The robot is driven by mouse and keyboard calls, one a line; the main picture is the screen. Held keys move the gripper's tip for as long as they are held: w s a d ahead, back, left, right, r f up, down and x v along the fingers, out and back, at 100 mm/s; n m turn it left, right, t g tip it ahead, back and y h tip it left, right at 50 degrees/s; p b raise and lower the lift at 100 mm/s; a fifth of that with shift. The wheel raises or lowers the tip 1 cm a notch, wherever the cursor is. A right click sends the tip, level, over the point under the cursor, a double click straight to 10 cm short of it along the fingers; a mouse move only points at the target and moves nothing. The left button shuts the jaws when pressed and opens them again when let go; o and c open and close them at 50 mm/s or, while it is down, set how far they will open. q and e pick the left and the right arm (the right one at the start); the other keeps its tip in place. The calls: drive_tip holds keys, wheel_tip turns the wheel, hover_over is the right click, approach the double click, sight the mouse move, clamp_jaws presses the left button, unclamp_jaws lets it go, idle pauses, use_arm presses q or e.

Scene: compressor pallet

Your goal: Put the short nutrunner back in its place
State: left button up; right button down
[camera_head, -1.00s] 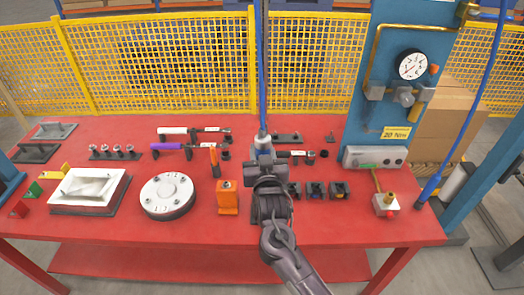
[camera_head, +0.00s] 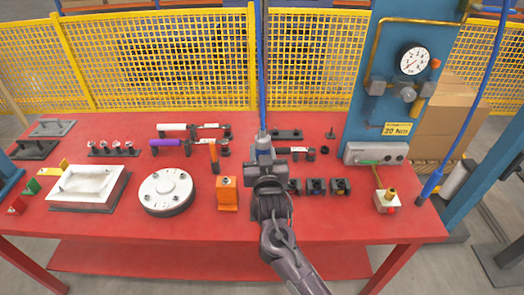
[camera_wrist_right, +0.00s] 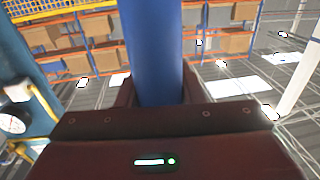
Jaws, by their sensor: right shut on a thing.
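My right gripper (camera_head: 264,160) is over the middle of the red table, its arm coming in from the bottom. It is shut on a blue upright tool, which I take for the short nutrunner; its blue shaft (camera_wrist_right: 153,45) stands between the fingers in the right wrist view. In the head view a long blue line (camera_head: 263,80) runs straight up from it, out of the picture. The tool's lower end is hidden behind my gripper and arm. I cannot tell its resting place apart from the other fittings. My left gripper is not in view.
The red table (camera_head: 330,220) carries a round white-topped part (camera_head: 165,190), a white rectangular part (camera_head: 90,187), an orange block (camera_head: 227,195) and several small black holders. A blue gauge panel (camera_head: 385,110) stands at right. Another blue hose (camera_head: 465,130) slants down beside it.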

drive_tip(key=c, duration=1)
unclamp_jaws()
drive_tip(key=shift+r, duration=0.15)
drive_tip(key=shift+c, duration=0.2)
drive_tip(key=shift+o, duration=0.7)
drive_tip(key=shift+f, duration=0.25)
drive_tip(key=s+b, duration=0.1)
drive_tip(key=s, duration=0.7)
drive_tip(key=shift+d+r+b, duration=0.2)
drive_tip(key=shift+d+b, duration=0.2)
drive_tip(key=shift+d, duration=0.05)
